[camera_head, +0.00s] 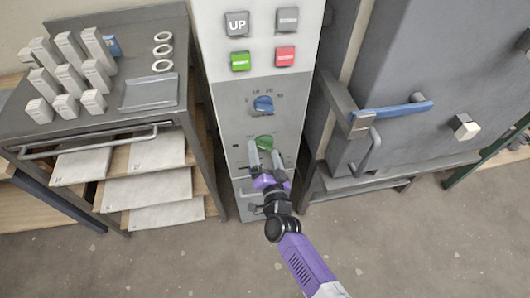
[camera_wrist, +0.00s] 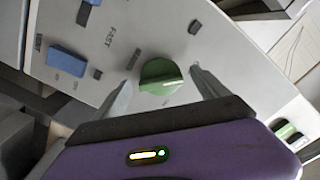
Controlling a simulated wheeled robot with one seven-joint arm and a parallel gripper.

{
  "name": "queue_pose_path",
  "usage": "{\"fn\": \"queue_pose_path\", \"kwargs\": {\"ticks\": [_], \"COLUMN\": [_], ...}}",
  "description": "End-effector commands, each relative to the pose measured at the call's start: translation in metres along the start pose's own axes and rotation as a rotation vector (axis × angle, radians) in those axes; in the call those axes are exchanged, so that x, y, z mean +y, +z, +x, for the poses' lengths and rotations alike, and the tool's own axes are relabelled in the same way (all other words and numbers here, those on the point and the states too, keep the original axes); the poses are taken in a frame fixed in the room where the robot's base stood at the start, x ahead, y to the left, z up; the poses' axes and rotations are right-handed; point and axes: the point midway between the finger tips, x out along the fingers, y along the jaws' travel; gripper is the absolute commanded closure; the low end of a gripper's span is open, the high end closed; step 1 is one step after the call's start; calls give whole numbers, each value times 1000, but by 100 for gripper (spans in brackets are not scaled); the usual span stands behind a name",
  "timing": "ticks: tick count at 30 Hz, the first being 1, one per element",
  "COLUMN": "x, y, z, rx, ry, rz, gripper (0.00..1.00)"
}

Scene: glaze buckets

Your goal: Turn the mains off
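A round green knob (camera_head: 264,142) sits on the grey front of the control cabinet, below a blue dial. In the wrist view the green knob (camera_wrist: 160,74) carries a pale pointer line toward its right side. My gripper (camera_head: 266,153) is open in front of the knob. In the wrist view my gripper (camera_wrist: 161,90) has one finger on each side of the knob, with a visible gap at the left finger. I cannot tell whether the right finger touches it. The small lettering around the knob is too unclear to show which control is the mains.
The blue dial (camera_head: 263,104) sits above, with UP (camera_head: 237,23), green (camera_head: 240,61) and red (camera_head: 286,57) buttons higher. A metal bench (camera_head: 190,60) with white blocks stands left. A grey kiln-like box with a blue handle (camera_head: 400,108) stands right, close to the cabinet.

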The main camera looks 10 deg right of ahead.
Motion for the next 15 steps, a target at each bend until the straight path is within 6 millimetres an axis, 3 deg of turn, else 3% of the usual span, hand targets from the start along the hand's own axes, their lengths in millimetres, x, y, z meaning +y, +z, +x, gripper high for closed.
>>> {"fn": "queue_pose_path", "kwargs": {"ticks": [9, 15], "x": [0, -1], "y": [-1, -1], "z": [-3, -29], "rx": [2, 0], "ry": [0, 0], "rz": [2, 2], "gripper": [16, 16]}}
